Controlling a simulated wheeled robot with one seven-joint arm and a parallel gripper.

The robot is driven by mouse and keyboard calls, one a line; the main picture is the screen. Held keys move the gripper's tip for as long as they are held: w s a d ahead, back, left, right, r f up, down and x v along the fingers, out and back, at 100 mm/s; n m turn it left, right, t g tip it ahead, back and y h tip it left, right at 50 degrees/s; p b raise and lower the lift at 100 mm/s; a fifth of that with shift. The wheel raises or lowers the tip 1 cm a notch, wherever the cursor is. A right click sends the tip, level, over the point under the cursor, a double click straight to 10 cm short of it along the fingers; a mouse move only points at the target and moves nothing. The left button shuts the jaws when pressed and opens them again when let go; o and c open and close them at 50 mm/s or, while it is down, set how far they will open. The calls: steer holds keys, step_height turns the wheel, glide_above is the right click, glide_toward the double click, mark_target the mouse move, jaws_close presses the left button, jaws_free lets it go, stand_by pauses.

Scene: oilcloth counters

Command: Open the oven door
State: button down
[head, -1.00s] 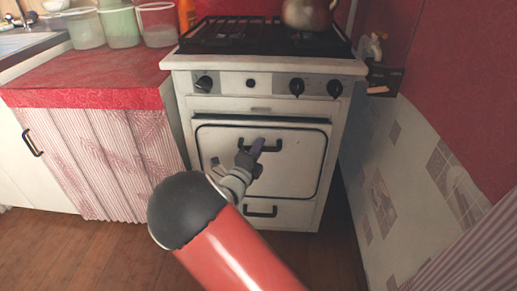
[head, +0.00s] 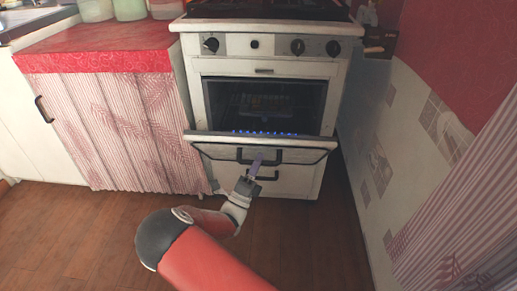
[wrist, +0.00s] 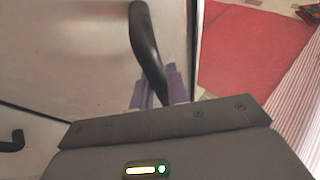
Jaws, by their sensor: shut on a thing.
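The white oven (head: 190,85) stands ahead, with its door (head: 300,153) tilted down and outward, well open. The dark cavity (head: 262,105) shows a rack and a row of small blue lights along its lower edge. My gripper (head: 255,166) is shut on the black door handle (head: 243,156), at the middle of the door's outer face. In the wrist view the handle (wrist: 146,45) runs down between the purple fingers (wrist: 157,88), and the door's pale face (wrist: 75,50) lies behind it.
A lower drawer with a black handle (head: 268,177) sits below the door, partly hidden by it. A red counter with a striped curtain (head: 115,135) is on the left. A tiled wall (head: 400,130) is close on the right. Wooden floor (head: 290,240) is clear in front.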

steer(key=shift+s+f, duration=0.65)
steer(key=shift+f, duration=0.25)
steer(key=shift+s+f, duration=0.6)
steer(key=shift+f, duration=0.25)
steer(key=c, duration=1.4)
jaws_free()
steer(key=shift+o, duration=0.2)
steer(key=v, duration=0.7)
steer(key=shift+s+a+f, duration=0.2)
steer(key=shift+s+f, duration=0.05)
steer(key=shift+f, duration=0.1)
